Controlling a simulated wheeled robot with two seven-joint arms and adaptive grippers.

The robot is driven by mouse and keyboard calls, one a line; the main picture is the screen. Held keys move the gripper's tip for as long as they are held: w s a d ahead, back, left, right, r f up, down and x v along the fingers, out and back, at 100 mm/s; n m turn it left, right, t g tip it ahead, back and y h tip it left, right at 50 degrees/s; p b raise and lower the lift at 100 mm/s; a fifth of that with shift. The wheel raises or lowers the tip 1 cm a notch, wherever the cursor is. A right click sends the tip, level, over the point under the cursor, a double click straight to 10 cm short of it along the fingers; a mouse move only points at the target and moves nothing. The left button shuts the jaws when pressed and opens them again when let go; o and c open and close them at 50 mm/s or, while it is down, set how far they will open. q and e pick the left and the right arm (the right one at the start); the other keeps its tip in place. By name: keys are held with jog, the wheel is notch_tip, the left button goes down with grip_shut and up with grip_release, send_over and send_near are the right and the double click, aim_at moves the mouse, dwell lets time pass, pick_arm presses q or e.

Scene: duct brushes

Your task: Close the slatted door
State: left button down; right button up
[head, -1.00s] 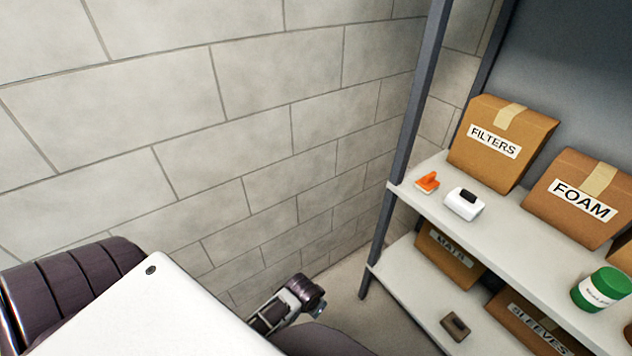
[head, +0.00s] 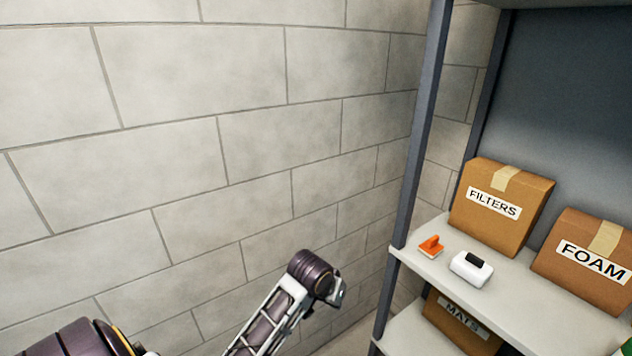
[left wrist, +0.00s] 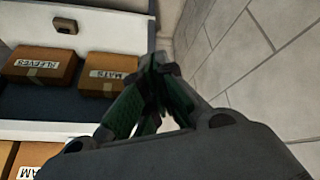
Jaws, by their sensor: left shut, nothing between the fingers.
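The slatted door does not show in the head view or the left wrist view. In the left wrist view my left gripper (left wrist: 158,65) points down past the shelving, with its dark green-padded fingers together and nothing between them. The shelves lie to its left and the block wall to its right. In the head view a dark and white arm part of mine reaches up from the bottom middle, in front of the wall; no fingers can be made out there. My right gripper is not in view.
A grey-posted shelf unit (head: 424,130) stands at the right. It holds a FILTERS box (head: 500,208), a FOAM box (head: 590,262), an orange brush (head: 431,246), a white case (head: 470,268) and a MATS box (head: 460,322). A pale block wall (head: 200,150) fills the left and middle.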

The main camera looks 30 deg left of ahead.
pick_arm(q)
jog(key=w+a+r+n+t, duration=0.1)
jog(key=w+a+r+n, duration=0.1)
jog(key=w+r, duration=0.65)
jog(key=w+a+r+n+t+h, duration=0.1)
jog(key=w+a+r+n+t, duration=0.15)
jog(key=r, duration=1.05)
jog(key=w+a+r+n+t, duration=0.1)
jog(key=w+a+r, duration=0.2)
jog(key=w+r, duration=0.6)
jog(key=s+a+r+n+t+h, duration=0.1)
jog(key=s+a+r+n, duration=0.1)
jog(key=r, duration=1)
jog(key=s+a+r+n+t+h, duration=0.1)
jog(key=a+r, duration=0.1)
jog(key=r, duration=1.1)
jog(key=s+a+r+n+t+h, duration=0.1)
jog(key=s+a+r, duration=0.1)
jog(key=s+r, duration=0.4)
jog(key=s+a+r+t+h, duration=0.1)
jog(key=s+r, duration=0.6)
jog(key=r, duration=0.7)
jog(key=s+a+r+n+t+h, duration=0.1)
jog(key=s+a+r+h, duration=0.1)
jog(key=s+a+r, duration=0.2)
jog(key=s+r, duration=0.3)
jog(key=r, duration=0.3)
jog(key=shift+r+n+t, duration=0.2)
jog(key=shift+n+t, duration=0.15)
jog(key=shift+w, duration=0.1)
